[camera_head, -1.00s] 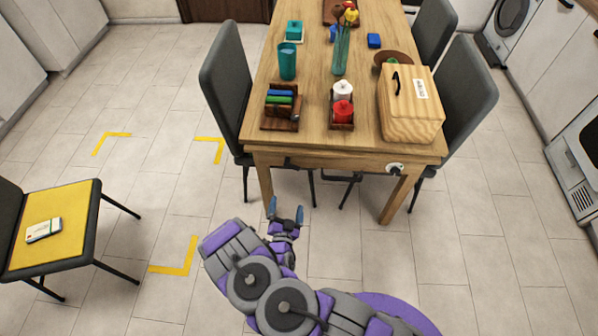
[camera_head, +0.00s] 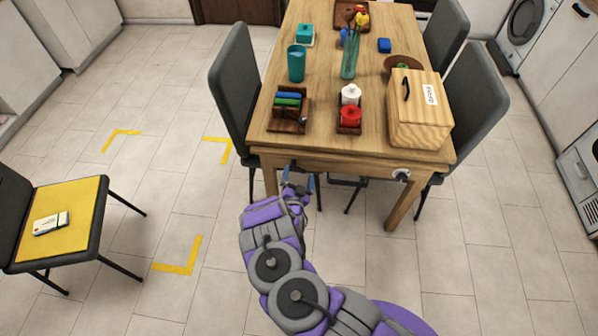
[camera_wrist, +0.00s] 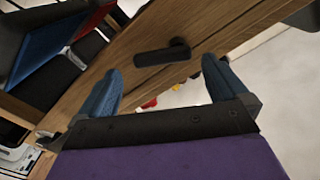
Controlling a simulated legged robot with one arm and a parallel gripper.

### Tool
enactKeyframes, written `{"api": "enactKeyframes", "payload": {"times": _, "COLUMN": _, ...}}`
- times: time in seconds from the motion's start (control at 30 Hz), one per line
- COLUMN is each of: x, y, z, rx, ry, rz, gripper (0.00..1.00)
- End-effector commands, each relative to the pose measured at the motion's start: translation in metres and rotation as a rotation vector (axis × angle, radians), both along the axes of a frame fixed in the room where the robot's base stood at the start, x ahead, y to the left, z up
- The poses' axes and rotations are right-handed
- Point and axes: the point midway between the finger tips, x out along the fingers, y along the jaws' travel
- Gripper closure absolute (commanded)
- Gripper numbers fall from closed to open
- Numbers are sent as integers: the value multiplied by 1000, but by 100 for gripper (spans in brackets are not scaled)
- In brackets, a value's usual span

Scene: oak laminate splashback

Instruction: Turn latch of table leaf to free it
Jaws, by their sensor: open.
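The wooden table (camera_head: 340,161) stands ahead, with my gripper (camera_head: 300,176) just in front of its front edge, left of the middle. In the wrist view a black latch handle (camera_wrist: 160,56) sits on the wooden face of the table. It lies across the gap between the two blue fingers of my gripper (camera_wrist: 162,68), which are apart and empty. The latch appears just beyond the fingertips; I cannot tell whether either finger touches it. In the head view my gripper largely hides that spot.
A round knob (camera_head: 401,175) is on the table's front right. A wooden box (camera_head: 420,120), a red jar (camera_head: 350,117) and a dark wooden rack (camera_head: 289,122) stand near the front edge. Grey chairs (camera_head: 236,85) flank the table. A yellow-seated chair (camera_head: 70,205) is at left.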

Motion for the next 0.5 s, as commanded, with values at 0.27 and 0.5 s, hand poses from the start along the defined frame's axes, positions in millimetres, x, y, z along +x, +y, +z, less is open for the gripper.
{"api": "enactKeyframes", "payload": {"times": 0.27, "x": 24, "y": 0, "z": 0, "rx": 3, "ry": -2, "rz": 1, "gripper": 0}}
{"api": "enactKeyframes", "payload": {"times": 0.5, "x": 28, "y": -1, "z": 1, "rx": 5, "ry": -2, "rz": 3, "gripper": 0}}
